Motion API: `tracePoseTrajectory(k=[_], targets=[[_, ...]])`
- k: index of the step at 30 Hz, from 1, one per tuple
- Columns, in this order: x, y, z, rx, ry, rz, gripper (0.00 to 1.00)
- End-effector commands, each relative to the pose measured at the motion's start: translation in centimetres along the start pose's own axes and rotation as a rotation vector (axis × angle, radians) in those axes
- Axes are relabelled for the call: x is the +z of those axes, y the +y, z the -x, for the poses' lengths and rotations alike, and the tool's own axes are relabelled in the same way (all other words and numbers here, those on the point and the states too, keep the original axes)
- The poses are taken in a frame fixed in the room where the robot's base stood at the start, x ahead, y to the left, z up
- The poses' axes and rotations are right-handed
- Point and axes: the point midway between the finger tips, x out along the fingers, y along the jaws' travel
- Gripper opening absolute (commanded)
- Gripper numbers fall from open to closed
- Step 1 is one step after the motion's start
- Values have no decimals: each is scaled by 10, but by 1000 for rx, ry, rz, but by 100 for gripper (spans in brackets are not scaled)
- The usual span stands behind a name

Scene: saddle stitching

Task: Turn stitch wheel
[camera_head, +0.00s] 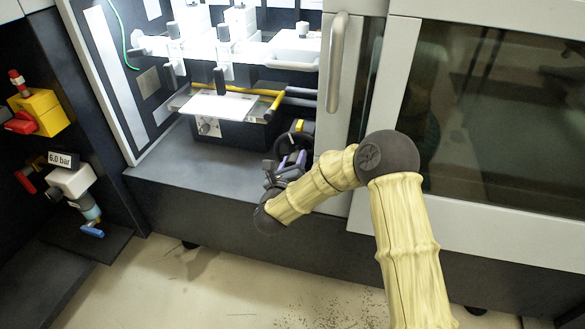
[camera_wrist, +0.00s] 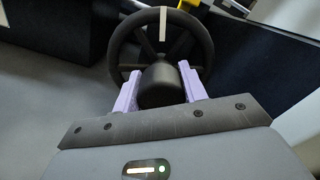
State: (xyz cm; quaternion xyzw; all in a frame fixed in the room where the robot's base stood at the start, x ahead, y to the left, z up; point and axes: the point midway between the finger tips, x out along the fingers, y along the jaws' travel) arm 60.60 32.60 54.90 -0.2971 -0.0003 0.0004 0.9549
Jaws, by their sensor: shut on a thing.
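The stitch wheel (camera_wrist: 200,38) is a black spoked handwheel with a pale mark at the top of its rim. It stands upright in front of my gripper in the wrist view. In the head view the wheel (camera_head: 301,127) is partly hidden behind my gripper. My gripper (camera_wrist: 160,88) has two lilac fingers, one on each side of the wheel's thick black central hub (camera_wrist: 160,86), and is shut on it. In the head view my gripper (camera_head: 290,164) is at the wheel, low in the machine's opening.
The lit machine bay holds a dark box with a white top plate (camera_head: 222,106) left of the wheel. A door handle (camera_head: 336,62) and glazed door (camera_head: 490,110) are at right. Air valves and a yellow switch box (camera_head: 42,112) are at far left. The grey ledge (camera_head: 165,165) is mostly clear.

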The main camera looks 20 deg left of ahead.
Motion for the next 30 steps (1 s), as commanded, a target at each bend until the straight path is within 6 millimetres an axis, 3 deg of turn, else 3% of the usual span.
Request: tracePoseTrajectory(k=[12,30], targets=[[-4,4,3,11,5,-278,1],[-2,2,2,10,5,-332,1]])
